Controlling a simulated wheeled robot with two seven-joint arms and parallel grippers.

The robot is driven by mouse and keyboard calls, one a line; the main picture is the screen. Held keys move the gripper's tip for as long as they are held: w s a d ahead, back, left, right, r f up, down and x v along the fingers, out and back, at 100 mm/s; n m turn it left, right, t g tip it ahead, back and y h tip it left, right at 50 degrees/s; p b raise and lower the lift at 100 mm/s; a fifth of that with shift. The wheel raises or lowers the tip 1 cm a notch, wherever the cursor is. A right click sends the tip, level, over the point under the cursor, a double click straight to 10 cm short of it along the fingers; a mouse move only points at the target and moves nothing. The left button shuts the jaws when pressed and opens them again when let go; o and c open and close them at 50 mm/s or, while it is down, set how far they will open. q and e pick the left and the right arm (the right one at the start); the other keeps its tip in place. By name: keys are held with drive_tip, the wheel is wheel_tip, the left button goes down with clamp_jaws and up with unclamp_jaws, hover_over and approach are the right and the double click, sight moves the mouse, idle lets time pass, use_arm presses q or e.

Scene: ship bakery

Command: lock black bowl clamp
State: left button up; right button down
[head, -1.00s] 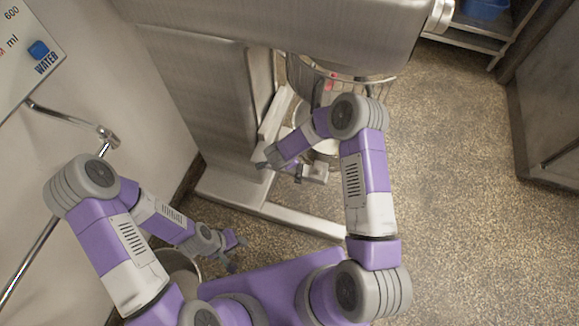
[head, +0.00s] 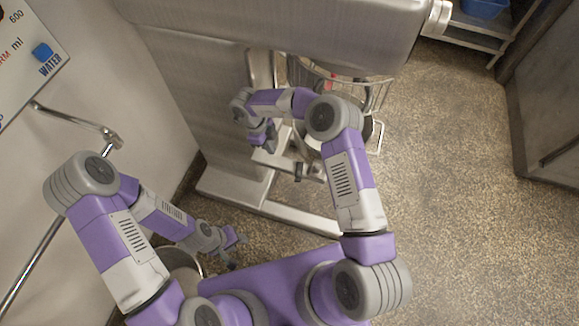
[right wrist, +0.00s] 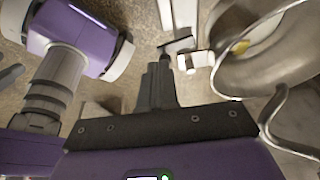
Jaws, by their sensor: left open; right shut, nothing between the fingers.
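The black bowl clamp shows in the right wrist view as a dark bar (right wrist: 176,46) on a pale bracket beside the metal mixing bowl (right wrist: 232,72). My right gripper (right wrist: 161,62) is shut and empty; its fingertips appear just short of the bar, and I cannot tell if they touch. In the head view my right gripper (head: 268,143) hangs in front of the mixer's column, left of the bowl area. The bowl is mostly hidden there behind my right arm and the wire guard. My left gripper (head: 238,252) is open and empty, low beside a round metal container.
The steel mixer (head: 200,100) stands ahead, its foot (head: 300,215) reaching over the speckled floor. A wire guard (head: 375,92) hangs under its head. A round metal container (head: 183,262) and a wall pipe (head: 75,122) are at left.

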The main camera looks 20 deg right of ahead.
drive_tip(key=s+d+f+b, duration=0.3)
drive_tip(key=s+d+f, duration=0.1)
drive_tip(key=f, duration=0.6)
drive_tip(key=shift+d+f+b, duration=0.15)
drive_tip(key=shift+d+b, duration=0.15)
drive_tip(key=shift+d, duration=0.55)
